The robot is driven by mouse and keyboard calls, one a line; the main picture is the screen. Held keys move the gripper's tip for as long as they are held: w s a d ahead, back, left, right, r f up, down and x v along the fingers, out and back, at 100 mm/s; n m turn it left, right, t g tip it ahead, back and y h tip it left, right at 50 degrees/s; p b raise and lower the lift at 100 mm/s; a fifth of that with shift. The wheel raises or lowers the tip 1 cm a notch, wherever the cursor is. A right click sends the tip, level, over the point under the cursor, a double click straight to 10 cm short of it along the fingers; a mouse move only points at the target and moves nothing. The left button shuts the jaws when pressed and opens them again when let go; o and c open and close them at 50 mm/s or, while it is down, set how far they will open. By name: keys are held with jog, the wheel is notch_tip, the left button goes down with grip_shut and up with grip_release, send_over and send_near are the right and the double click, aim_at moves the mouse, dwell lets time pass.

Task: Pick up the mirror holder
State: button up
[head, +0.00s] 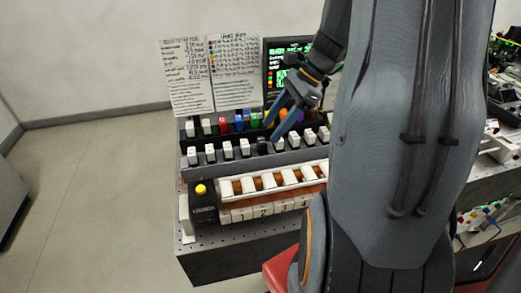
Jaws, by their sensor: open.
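My gripper (273,128) is over the stepped rack (290,156) on the bench, with its two blue fingers apart and pointing down to the left. Nothing shows between the fingers. The rack carries two rows of small pieces. The back row has white (206,126), blue, green, red and yellow ones. The front row has white-topped ones and a black one (262,146) just below the fingers. I cannot tell which piece is the mirror holder, or whether the fingers touch any piece. My arm hides the right part of the rack.
In front of the rack is a unit with white numbered slots (268,181) and a yellow button (201,190). Two written sheets (186,77) and a dark screen with green text (272,68) stand behind. Open floor (90,200) lies left. More equipment stands right.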

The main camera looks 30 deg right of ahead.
aim_at(264, 140)
jog(key=shift+p+x, duration=0.9)
jog(key=shift+x, duration=1.7)
jog(key=shift+d+f, duration=0.1)
grip_shut()
